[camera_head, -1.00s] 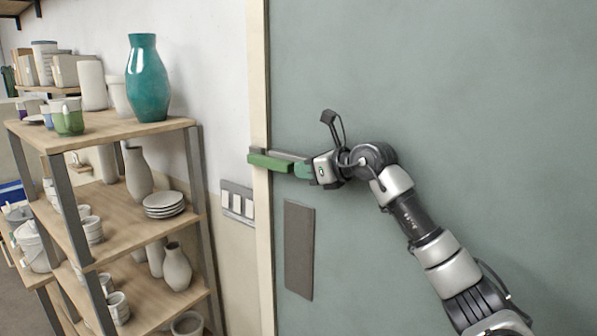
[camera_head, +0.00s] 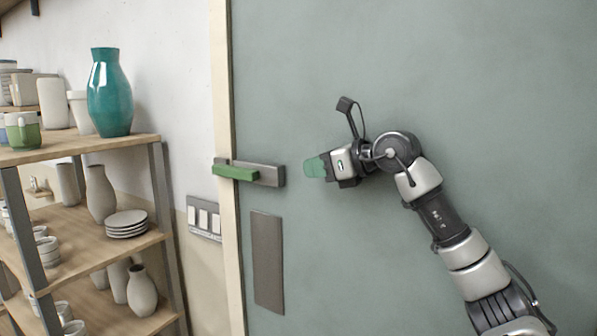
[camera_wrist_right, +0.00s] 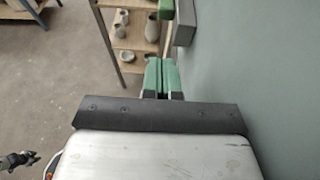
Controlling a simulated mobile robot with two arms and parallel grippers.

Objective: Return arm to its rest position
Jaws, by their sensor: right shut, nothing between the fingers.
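My right gripper (camera_head: 316,167) is in front of the grey-green door in the head view, its green fingertips pointing left. It is shut and empty. A clear gap separates it from the green and grey door latch (camera_head: 236,172) to its left. In the right wrist view the two green fingers (camera_wrist_right: 161,76) lie together with nothing between them. The latch also shows in the wrist view (camera_wrist_right: 184,22), ahead and to the right of the fingers.
The door (camera_head: 450,60) stands close behind my right arm and looks closed. A wooden shelf (camera_head: 70,147) with pots, plates and a teal vase (camera_head: 110,95) stands at the left. Switches (camera_head: 204,218) are on the wall. Floor (camera_wrist_right: 45,90) is open left of the arm in the wrist view.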

